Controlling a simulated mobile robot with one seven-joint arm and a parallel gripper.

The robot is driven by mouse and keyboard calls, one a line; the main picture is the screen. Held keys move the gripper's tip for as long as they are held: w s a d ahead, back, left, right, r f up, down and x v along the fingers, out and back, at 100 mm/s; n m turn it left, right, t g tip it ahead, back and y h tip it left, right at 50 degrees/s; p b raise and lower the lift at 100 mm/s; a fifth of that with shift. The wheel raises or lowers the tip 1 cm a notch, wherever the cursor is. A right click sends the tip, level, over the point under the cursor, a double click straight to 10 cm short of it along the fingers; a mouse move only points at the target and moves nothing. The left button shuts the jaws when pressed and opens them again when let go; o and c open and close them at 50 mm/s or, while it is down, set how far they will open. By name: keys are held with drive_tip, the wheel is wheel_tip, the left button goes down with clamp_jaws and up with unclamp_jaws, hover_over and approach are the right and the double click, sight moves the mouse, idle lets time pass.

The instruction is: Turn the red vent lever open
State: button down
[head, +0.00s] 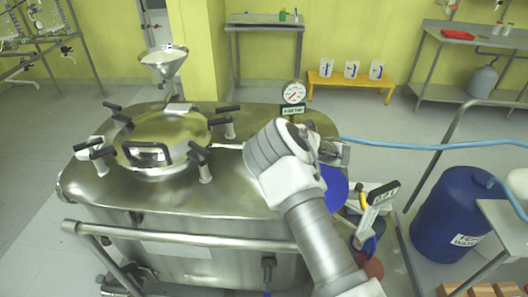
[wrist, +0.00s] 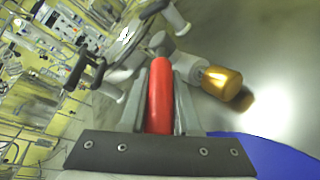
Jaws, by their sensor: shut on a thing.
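The red vent lever (wrist: 160,95) shows in the wrist view as a red bar pointing away from me. My gripper (wrist: 161,78) is shut on it, with one grey finger on each side. A grey valve body (wrist: 185,67) with a brass-coloured cap (wrist: 222,82) sits just beyond and to the right of the lever. In the head view my wrist is over the right part of the steel reactor lid (head: 225,190). It hides the lever and my fingers there.
A pressure gauge (head: 293,92) stands close behind my wrist. A round hatch (head: 160,142) with black-handled clamps is to the left, near a steel funnel (head: 164,60). A blue hose (head: 430,146) runs right, above a blue drum (head: 450,213).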

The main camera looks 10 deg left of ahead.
drive_tip(key=shift+w, duration=0.1)
idle(0.3)
drive_tip(key=c, duration=0.6)
unclamp_jaws()
drive_tip(key=shift+d, duration=0.1)
